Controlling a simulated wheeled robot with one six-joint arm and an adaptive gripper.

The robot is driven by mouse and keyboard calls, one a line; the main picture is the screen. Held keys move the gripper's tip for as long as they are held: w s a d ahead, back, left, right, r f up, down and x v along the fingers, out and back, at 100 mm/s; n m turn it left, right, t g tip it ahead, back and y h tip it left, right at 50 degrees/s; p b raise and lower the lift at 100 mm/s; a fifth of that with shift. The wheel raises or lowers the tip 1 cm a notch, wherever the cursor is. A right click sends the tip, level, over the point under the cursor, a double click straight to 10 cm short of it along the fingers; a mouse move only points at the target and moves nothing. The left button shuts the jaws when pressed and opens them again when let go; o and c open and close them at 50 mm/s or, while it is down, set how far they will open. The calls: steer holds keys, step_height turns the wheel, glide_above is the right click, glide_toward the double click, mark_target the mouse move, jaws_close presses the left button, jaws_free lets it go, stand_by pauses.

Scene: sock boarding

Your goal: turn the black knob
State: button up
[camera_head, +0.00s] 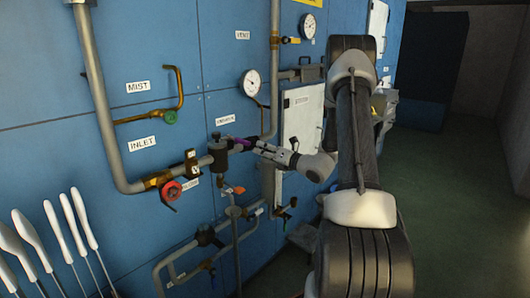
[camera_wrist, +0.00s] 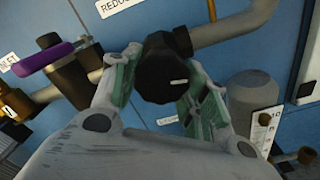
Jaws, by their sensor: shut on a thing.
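The black knob (camera_wrist: 160,66) is in the upper middle of the wrist view, at a grey pipe. A short white mark on its face points right, nearly level. My gripper (camera_wrist: 163,82) has its green-padded fingers on either side of the knob and is shut on it. In the head view my gripper (camera_head: 248,147) reaches left to the pipework on the blue panel. The knob cannot be clearly picked out there, near the fingertips.
A purple handle (camera_wrist: 45,68) on a valve is close left of my fingers. A grey rounded cylinder (camera_wrist: 253,95) stands close on the right. The floor (camera_head: 455,190) at right is clear.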

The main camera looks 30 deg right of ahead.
steer(key=o, duration=1)
steer(key=v, duration=1.2)
